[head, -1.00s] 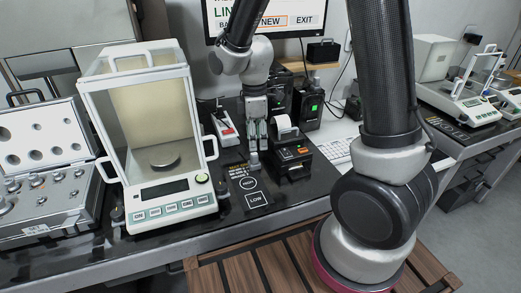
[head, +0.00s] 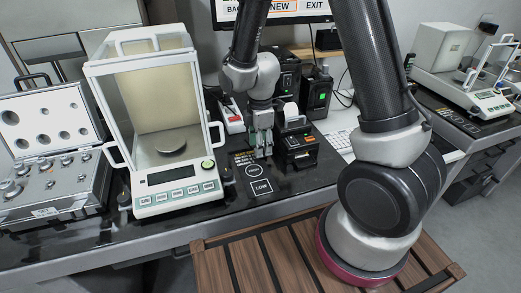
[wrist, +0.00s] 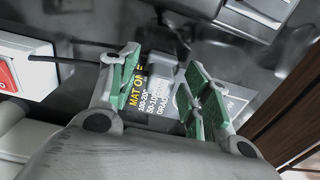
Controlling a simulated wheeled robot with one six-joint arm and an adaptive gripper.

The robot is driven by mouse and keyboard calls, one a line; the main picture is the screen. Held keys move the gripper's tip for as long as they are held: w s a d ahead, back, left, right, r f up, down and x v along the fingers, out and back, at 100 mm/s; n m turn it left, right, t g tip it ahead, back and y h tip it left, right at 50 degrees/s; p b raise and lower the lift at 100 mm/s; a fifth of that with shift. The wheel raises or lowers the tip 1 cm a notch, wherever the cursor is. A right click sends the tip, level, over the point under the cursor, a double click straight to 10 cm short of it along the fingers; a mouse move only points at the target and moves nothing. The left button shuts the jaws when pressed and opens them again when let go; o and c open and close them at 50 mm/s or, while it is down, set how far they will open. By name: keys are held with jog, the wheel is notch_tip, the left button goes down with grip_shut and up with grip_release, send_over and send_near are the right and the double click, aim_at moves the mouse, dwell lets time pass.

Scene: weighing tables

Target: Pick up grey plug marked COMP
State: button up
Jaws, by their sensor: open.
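A small grey block, which appears to be the plug (wrist: 162,66), lies on the dark bench mat between and just beyond my fingertips in the wrist view. I cannot read a COMP marking on it. My gripper (wrist: 160,86) is open, pointing down, with green-padded fingers on either side of the block and a gap between them. In the head view my gripper (head: 262,143) is low over the mat, left of the small black printer, and its fingers hide the plug there.
A white power strip (wrist: 22,66) with a red switch lies left of my gripper; a dark cable runs from it. A glass-sided balance (head: 160,120) stands to the left in the head view, a black printer (head: 298,146) close on the right. The mat's HIGH and LOW marks are clear.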

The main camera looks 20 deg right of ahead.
grip_shut()
dwell(0.3)
